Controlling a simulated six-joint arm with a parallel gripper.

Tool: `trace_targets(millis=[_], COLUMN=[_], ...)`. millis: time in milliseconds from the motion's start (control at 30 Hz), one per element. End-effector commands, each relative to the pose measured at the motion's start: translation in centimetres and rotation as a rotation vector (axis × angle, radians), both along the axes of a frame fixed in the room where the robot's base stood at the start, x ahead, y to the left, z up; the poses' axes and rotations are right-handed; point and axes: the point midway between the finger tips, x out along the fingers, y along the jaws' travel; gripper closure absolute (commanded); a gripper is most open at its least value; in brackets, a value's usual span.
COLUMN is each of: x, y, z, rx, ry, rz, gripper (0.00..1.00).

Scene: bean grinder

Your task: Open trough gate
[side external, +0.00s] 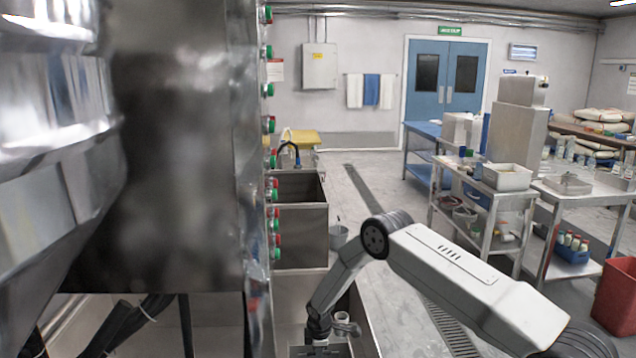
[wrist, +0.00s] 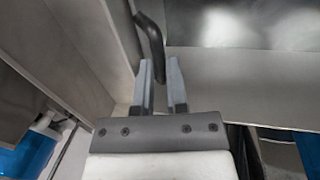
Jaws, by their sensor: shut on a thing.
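In the wrist view, my gripper (wrist: 159,68) has its two grey fingers closed around the lower end of a dark, bent handle (wrist: 149,32). The handle rises from between the fingers, beside a grey metal wall and a shiny metal panel (wrist: 240,22). I cannot tell from this view how far the gate stands open. In the side external view, my gripper (side external: 318,332) points down at the bottom of the picture, low at the metal trough (side external: 366,330). The handle and the gate cannot be made out there.
A large steel machine (side external: 180,150) fills the left, with red and green buttons along its edge. A metal sink (side external: 300,215) stands behind my gripper. A small cup (side external: 343,325) is close to my gripper. Carts (side external: 485,200) and a red bin (side external: 616,297) stand right.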

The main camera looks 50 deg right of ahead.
Motion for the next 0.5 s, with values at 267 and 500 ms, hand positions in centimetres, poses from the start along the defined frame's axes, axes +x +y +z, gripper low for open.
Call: trace_targets(millis=[267, 500], x=[0.1, 0.0], y=[-0.1, -0.1], z=[3.2, 5.1], rx=[-0.001, -0.001], ry=[-0.001, 0.002], rz=[0.000, -0.001], gripper=[1.00, 1.00])
